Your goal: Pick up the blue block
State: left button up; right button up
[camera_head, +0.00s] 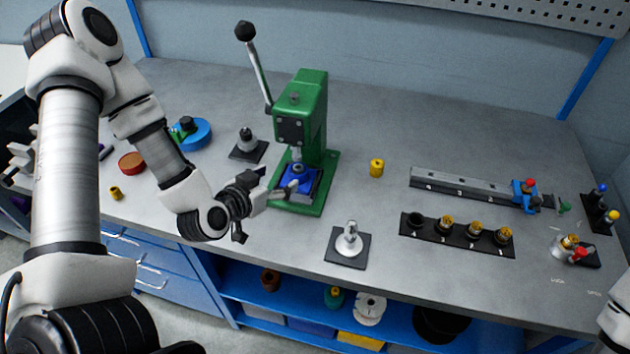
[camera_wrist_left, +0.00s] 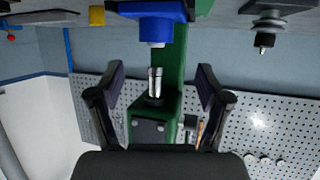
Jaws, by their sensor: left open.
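The blue block (camera_head: 314,184) sits on the base of the green press (camera_head: 312,95), under its ram. It has a round raised part on top. In the left wrist view, which is upside down, the block (camera_wrist_left: 152,11) shows at the top edge, with the press ram pointing at it. My left gripper (camera_head: 279,181) is open and empty, just left of the block at the press. Its two fingers also show in the wrist view (camera_wrist_left: 161,72), spread apart with the block beyond them. Whether a finger touches the block cannot be told. My right gripper is out of view.
The press lever (camera_head: 256,68) rises at the upper left. A black square base with a silver part (camera_head: 348,240) stands in front, and another stand (camera_head: 248,146) behind the gripper. A yellow cylinder (camera_head: 376,168) is right of the press. A rail (camera_head: 465,187) and black holder (camera_head: 457,234) lie further right.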

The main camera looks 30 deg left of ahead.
aim_at(293, 174)
pick_arm(q)
jog(key=shift+f, duration=0.6)
jog(key=b+x, duration=0.1)
jog(key=x, duration=0.1)
jog(key=b+x, duration=0.1)
jog(key=shift+w+d+f, duration=0.1)
jog(key=shift+w+d, duration=0.25)
jog(key=shift+w, duration=0.4)
jog(key=p+x, duration=0.1)
jog(key=x, duration=0.2)
jog(key=shift+w+f, duration=0.2)
jog(key=shift+w, duration=0.1)
jog(key=shift+w+f, duration=0.1)
jog(key=shift+w, duration=0.1)
jog(key=shift+s, duration=0.1)
jog(key=c, duration=0.8)
grip_shut()
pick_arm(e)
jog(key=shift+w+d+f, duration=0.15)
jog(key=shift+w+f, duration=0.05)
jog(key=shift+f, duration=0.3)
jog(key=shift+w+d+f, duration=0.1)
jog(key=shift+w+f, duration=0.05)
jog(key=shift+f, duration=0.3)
